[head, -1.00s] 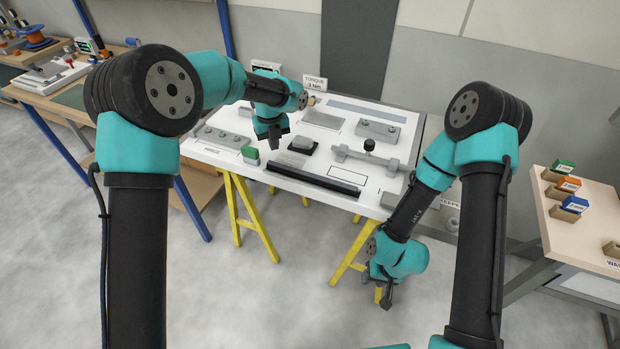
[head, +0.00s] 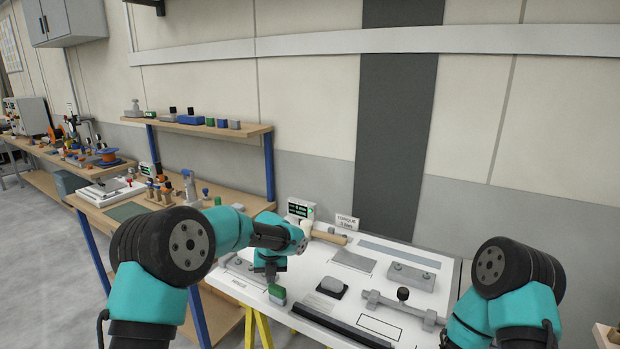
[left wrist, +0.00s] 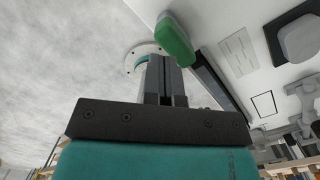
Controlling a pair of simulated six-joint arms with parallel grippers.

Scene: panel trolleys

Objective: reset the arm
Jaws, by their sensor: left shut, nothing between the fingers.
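My left gripper (head: 270,276) hangs over the left part of the white panel (head: 310,302), close above and behind a green-topped block (head: 277,294). In the left wrist view its fingers (left wrist: 166,78) are together with nothing between them. The green block (left wrist: 173,38) shows just beyond the fingertips there; whether they touch it I cannot tell. My right arm shows at the lower right of the head view, but its gripper is out of frame.
A torque sign (head: 347,222) stands behind. A wooden bench (head: 130,205) with tools is at left.

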